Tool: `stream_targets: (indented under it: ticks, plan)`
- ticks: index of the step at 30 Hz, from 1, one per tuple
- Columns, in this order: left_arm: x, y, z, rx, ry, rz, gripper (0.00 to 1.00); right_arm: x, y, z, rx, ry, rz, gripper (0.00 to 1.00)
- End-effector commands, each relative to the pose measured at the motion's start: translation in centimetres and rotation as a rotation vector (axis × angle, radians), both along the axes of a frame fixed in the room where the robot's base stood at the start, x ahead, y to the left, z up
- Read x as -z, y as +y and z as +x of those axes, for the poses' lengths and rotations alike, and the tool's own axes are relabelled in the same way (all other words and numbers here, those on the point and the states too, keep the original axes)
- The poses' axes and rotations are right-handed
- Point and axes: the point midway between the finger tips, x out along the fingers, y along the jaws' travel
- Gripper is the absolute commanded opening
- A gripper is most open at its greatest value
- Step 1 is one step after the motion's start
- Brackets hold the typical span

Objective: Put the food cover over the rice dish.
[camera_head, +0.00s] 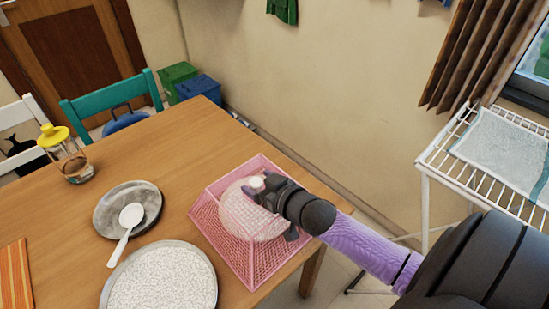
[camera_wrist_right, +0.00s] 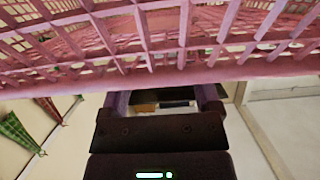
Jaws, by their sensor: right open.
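The food cover (camera_head: 245,218) is a pale pink mesh dome with a white knob (camera_head: 257,183) on top, sitting inside a pink lattice basket (camera_head: 213,236) on the table. The rice dish (camera_head: 160,280) is a round grey-rimmed plate full of white rice at the table's near edge, left of the basket. My right gripper (camera_head: 273,207) is open over the right side of the dome, with one finger close to the knob; I cannot tell whether it touches. In the wrist view the basket's lattice (camera_wrist_right: 150,70) fills the upper part. My left gripper is not in view.
A grey plate with a white spoon (camera_head: 131,215) lies behind the rice dish. A yellow-topped glass jar (camera_head: 72,160) stands at the far left, and an orange striped cloth (camera_head: 14,275) lies at the left edge. A white drying rack (camera_head: 470,172) stands on the right.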

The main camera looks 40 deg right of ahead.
Motion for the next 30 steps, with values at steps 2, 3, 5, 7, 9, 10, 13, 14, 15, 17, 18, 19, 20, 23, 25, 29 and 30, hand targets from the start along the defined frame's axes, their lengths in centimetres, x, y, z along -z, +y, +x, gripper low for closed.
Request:
stream_targets:
  ticks: [2, 3, 5, 7, 9, 10, 13, 14, 15, 17, 18, 19, 20, 23, 25, 29, 30]
  plan:
    - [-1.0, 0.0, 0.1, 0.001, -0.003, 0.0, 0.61, -0.8, -0.1, -1.6, 0.0, 0.003, 0.001, 0.8]
    - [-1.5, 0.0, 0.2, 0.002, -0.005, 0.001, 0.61, -1.2, -0.2, -2.7, 0.001, 0.004, 0.0, 0.8]
    - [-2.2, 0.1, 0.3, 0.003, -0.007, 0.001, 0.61, -1.7, -0.3, -4.4, 0.001, 0.004, 0.0, 0.8]
    - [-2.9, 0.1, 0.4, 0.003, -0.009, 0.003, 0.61, -2.4, -0.5, -6.4, 0.001, 0.005, 0.0, 0.8]
    - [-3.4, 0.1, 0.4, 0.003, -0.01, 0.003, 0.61, -2.9, -0.6, -8.2, 0.001, 0.004, 0.0, 0.8]
    - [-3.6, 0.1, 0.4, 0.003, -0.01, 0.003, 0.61, -3.1, -0.7, -8.8, 0.002, 0.004, -0.001, 0.8]
    - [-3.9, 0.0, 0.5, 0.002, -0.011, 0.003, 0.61, -3.4, -0.9, -10.5, 0.002, 0.003, 0.0, 0.8]
    - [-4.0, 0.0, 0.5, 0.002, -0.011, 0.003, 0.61, -3.5, -0.9, -10.8, 0.002, 0.002, 0.0, 0.8]
    - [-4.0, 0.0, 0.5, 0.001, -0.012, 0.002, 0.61, -3.6, -0.9, -11.1, 0.002, 0.001, 0.0, 0.8]
    - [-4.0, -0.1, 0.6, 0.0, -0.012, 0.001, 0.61, -3.6, -0.9, -11.4, 0.002, 0.001, 0.0, 0.8]
    - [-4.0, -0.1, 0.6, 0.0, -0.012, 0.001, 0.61, -3.6, -0.9, -11.4, 0.002, 0.001, -0.001, 0.8]
    - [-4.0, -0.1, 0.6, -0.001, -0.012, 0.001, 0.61, -3.6, -0.9, -11.5, 0.002, 0.001, -0.001, 0.8]
    - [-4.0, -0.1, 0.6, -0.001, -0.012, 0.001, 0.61, -3.3, -1.0, -11.5, 0.005, 0.006, -0.001, 0.8]
    - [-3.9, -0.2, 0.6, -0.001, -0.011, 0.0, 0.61, 1.3, -2.0, -12.7, 0.057, 0.121, -0.023, 0.8]
    - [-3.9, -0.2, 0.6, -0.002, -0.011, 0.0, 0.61, 8.4, -2.5, -15.5, 0.108, 0.312, -0.055, 0.8]
    - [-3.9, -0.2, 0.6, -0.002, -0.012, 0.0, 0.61, 20.9, 0.6, -24.6, 0.09, 0.74, -0.117, 0.8]
    - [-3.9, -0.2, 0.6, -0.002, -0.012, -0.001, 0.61, 23.3, 2.1, -27.5, 0.056, 0.856, -0.137, 0.8]
